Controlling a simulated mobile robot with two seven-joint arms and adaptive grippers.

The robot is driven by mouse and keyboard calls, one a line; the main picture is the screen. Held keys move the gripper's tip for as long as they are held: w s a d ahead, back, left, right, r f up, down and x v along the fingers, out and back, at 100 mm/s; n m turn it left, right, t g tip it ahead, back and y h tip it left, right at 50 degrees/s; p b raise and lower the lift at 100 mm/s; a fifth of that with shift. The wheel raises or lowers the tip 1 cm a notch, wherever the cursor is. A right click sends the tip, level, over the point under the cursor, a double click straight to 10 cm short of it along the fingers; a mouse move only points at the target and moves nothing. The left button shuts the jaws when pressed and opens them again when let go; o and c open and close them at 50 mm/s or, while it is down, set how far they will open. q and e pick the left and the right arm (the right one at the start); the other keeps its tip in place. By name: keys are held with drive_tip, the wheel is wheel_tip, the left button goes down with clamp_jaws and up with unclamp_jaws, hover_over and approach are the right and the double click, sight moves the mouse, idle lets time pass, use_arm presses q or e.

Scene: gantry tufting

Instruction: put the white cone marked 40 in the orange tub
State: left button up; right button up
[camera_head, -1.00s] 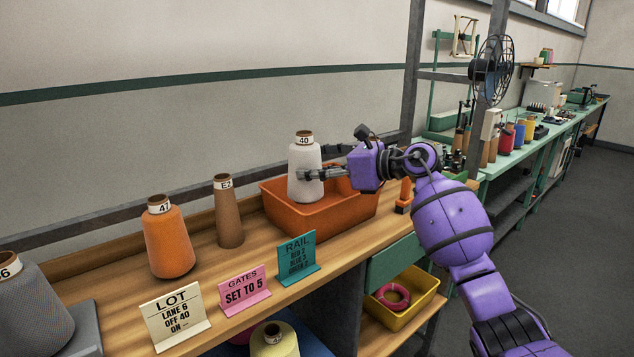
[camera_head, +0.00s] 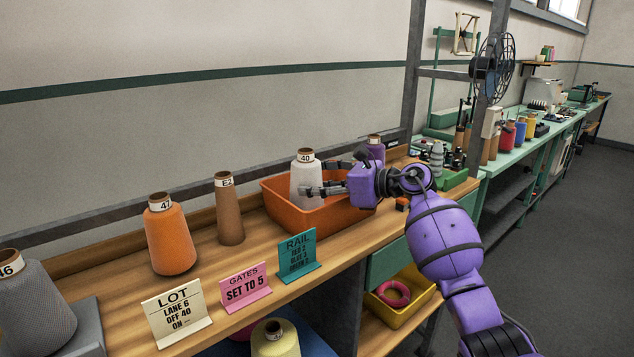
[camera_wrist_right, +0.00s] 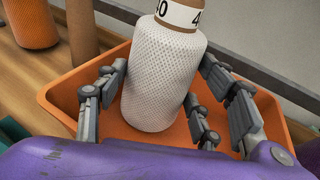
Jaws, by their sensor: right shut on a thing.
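The white cone marked 40 (camera_head: 306,182) is upright at the orange tub (camera_head: 318,224), with its lower part inside, below the rim. Its brown top and label stand above the rim. My right gripper (camera_head: 318,186) is shut on the cone, coming from the right over the tub. In the right wrist view the fingers flank the white cone (camera_wrist_right: 158,88), over the floor of the orange tub (camera_wrist_right: 60,96). I cannot tell whether the cone's base touches that floor. My left gripper is not in view.
An orange cone marked 47 (camera_head: 170,240) and a brown cone marked E2 (camera_head: 229,212) stand left of the tub. Signs (camera_head: 177,314) line the bench's front edge. A purple cone (camera_head: 375,150) stands behind my right gripper. A grey cone (camera_head: 32,310) is at far left.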

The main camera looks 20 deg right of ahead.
drive_tip(key=o, duration=0.9)
drive_tip(key=shift+f, duration=0.1)
drive_tip(key=o, duration=0.5)
drive_tip(key=shift+c, duration=0.2)
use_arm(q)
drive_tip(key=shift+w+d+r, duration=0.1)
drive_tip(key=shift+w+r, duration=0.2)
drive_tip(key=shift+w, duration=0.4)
use_arm(e)
drive_tip(key=shift+r, duration=0.2)
drive_tip(key=shift+r+p, duration=0.3)
drive_tip(key=shift+r, duration=0.25)
use_arm(q)
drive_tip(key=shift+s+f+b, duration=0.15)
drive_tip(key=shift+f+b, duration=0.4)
drive_tip(key=shift+b, duration=0.25)
use_arm(e)
drive_tip(key=v, duration=1.2)
